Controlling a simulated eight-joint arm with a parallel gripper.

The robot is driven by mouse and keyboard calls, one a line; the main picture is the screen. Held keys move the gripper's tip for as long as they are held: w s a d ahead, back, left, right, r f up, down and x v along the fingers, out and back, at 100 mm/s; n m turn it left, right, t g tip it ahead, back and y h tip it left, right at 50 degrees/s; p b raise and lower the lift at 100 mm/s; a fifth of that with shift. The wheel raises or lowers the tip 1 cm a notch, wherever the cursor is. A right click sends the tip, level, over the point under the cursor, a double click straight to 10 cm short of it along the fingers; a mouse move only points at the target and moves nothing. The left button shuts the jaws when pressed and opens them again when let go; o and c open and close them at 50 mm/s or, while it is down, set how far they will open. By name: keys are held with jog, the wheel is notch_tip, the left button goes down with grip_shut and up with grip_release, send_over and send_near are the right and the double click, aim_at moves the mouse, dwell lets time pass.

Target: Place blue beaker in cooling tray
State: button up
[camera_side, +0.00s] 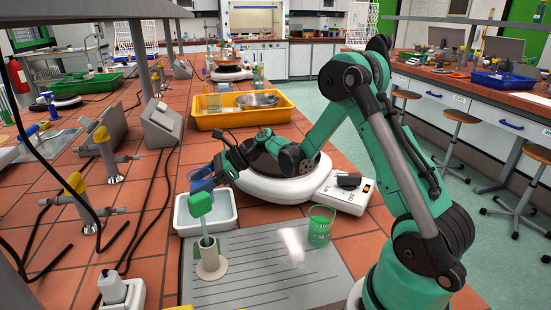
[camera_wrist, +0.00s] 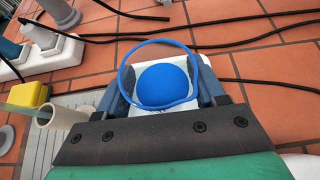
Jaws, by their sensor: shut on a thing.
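The blue beaker (camera_side: 201,180) is between the fingers of my gripper (camera_side: 219,168), held at the far edge of the white tray (camera_side: 181,218) in the side view. In the wrist view my gripper (camera_wrist: 165,90) is shut around the beaker (camera_wrist: 163,84), whose round rim faces the camera. White tray surface (camera_wrist: 206,61) shows behind and beside the beaker there. Whether the beaker's base touches the tray is hidden. The white tray looks empty in the side view; I take it as the cooling tray.
A green spatula-like tool (camera_side: 200,204) stands in a beige holder (camera_side: 211,263) in front of the tray. A green beaker (camera_side: 320,226) stands on the grey drain board (camera_side: 265,275). A yellow tray (camera_side: 215,122) with a bowl lies behind. Black cables (camera_side: 165,190) run at left.

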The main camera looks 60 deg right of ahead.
jog(key=shift+f, duration=2)
jog(key=shift+f, duration=0.1)
jog(key=o, duration=1.4)
jog(key=shift+c, duration=0.2)
jog(key=shift+s+d+r, duration=0.15)
jog(key=shift+d+r, duration=0.05)
jog(key=shift+r, duration=0.05)
jog(key=v, duration=1.1)
jog(key=shift+s, duration=0.2)
jog(key=shift+d, duration=0.1)
